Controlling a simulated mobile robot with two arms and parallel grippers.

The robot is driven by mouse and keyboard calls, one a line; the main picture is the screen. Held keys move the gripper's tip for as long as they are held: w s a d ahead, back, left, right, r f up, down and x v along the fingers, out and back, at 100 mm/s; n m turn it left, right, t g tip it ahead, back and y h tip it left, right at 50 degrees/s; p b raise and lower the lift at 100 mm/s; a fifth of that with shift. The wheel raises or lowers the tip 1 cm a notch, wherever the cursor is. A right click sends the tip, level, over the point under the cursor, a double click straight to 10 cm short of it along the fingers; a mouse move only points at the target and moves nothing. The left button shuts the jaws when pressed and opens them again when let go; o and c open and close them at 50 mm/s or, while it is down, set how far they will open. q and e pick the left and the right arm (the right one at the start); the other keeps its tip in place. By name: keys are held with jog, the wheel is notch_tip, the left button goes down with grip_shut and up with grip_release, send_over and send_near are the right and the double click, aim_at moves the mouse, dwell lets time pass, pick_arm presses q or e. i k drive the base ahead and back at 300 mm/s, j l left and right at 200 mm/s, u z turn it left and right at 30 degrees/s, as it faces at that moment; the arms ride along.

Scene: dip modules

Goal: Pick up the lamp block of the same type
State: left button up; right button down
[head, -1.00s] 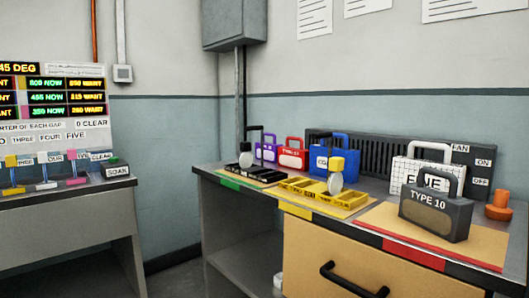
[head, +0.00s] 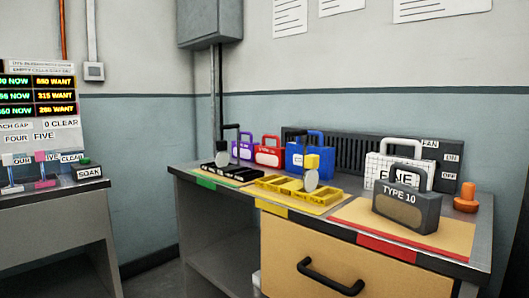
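Several handled lamp blocks stand on the bench (head: 345,205). A dark grey block marked TYPE 10 (head: 405,212) stands on the tan mat with the red edge. Behind it is a white gridded block marked FINE (head: 377,172). Further back are a blue block (head: 297,160), a red block (head: 268,156) and a purple block (head: 243,151). The labels on these three are too small to read surely. Neither of my grippers is in view.
A yellow tray (head: 268,184) and a black tray (head: 233,174) lie on the bench, each with an upright round-ended piece. An orange knob (head: 467,197) stands at the right, by the dark FAN panel (head: 447,165). A second bench with a SCAN box (head: 88,172) is at left.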

aim_at(273, 156)
jog(key=i+j+z, duration=0.15)
jog(key=j, duration=0.15)
jog(key=i+j+z, duration=0.2)
jog(key=j+z, duration=0.15)
jog(key=j, duration=0.25)
jog(key=i+j+z, duration=0.15)
jog(key=j, duration=0.2)
